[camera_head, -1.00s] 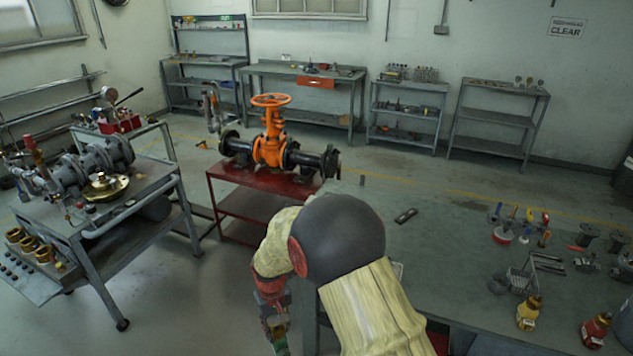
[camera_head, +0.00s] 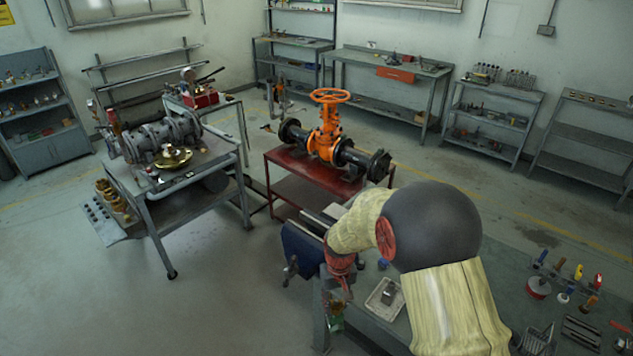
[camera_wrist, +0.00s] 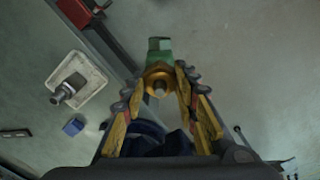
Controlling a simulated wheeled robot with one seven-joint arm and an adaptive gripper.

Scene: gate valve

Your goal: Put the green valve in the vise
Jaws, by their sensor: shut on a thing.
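The green valve (camera_wrist: 159,50), with a brass hex body (camera_wrist: 160,77), sits between the fingertips of my gripper (camera_wrist: 157,92) in the wrist view. The fingers are shut on it. In the head view a bit of green (camera_head: 337,312) shows at the low end of my arm, beside the bench's left edge; my gripper there is mostly hidden. The blue vise (camera_head: 303,248) is at the bench's left end, just left of and behind my wrist. Dark blue parts, probably the vise, show behind my fingers in the wrist view (camera_wrist: 150,132). The vise's jaw opening cannot be made out.
A white tray (camera_head: 372,304) with a grey metal part (camera_head: 389,293) lies on the bench right of my wrist. A small blue block (camera_wrist: 73,127) shows in the wrist view. Tools stand farther right. A red cart (camera_head: 284,157) carries an orange gate valve (camera_head: 326,140).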

